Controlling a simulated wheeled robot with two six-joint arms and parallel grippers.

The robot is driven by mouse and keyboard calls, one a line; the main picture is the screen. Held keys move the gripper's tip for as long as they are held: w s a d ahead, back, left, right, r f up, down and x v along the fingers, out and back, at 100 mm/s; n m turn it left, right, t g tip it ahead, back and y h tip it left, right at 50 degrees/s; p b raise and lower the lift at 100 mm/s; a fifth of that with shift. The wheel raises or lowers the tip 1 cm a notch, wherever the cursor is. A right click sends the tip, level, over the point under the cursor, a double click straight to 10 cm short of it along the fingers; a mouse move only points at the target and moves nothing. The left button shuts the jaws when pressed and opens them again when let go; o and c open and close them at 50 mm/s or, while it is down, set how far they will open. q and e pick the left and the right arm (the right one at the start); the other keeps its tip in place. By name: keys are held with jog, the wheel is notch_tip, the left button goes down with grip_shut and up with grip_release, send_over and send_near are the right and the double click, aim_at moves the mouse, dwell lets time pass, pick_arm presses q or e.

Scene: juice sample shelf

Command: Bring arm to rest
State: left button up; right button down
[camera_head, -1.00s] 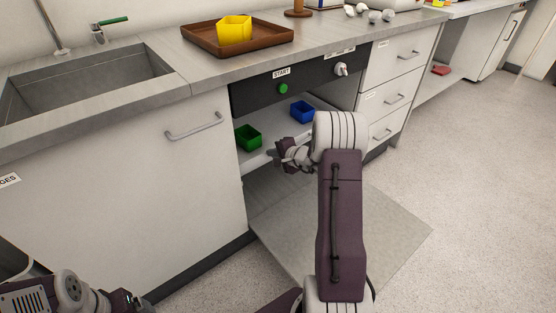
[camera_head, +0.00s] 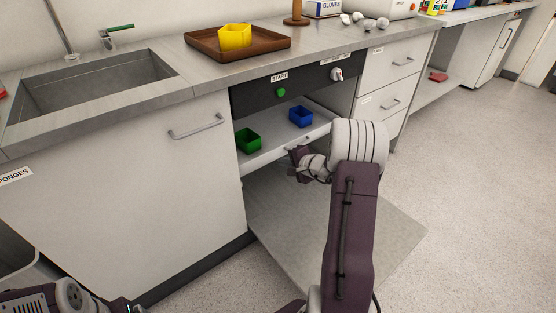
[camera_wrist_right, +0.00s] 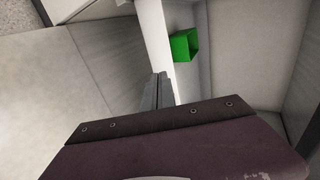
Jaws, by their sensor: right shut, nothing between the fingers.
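My right arm (camera_head: 352,230) reaches up from the bottom of the head view, with a purple forearm and a grey joint. My right gripper (camera_head: 292,149) is at the front edge of the white shelf in the open cabinet. In the right wrist view its fingers (camera_wrist_right: 160,90) are together, with nothing between them. A green bin (camera_head: 248,140) and a blue bin (camera_head: 301,117) stand on the shelf, apart from the gripper. The green bin (camera_wrist_right: 185,46) also shows in the right wrist view. Part of my left arm (camera_head: 68,298) shows at the bottom left; its gripper is not visible.
A lowered door panel (camera_head: 385,245) lies below the shelf (camera_head: 270,150). A green start button (camera_head: 281,92) and a knob (camera_head: 336,74) are on the dark panel above. The counter holds a brown tray (camera_head: 262,54) with a yellow container (camera_head: 236,37). Open floor is at right.

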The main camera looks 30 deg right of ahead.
jog(key=p+v, duration=0.1)
jog(key=v, duration=0.5)
jog(key=shift+w, duration=0.1)
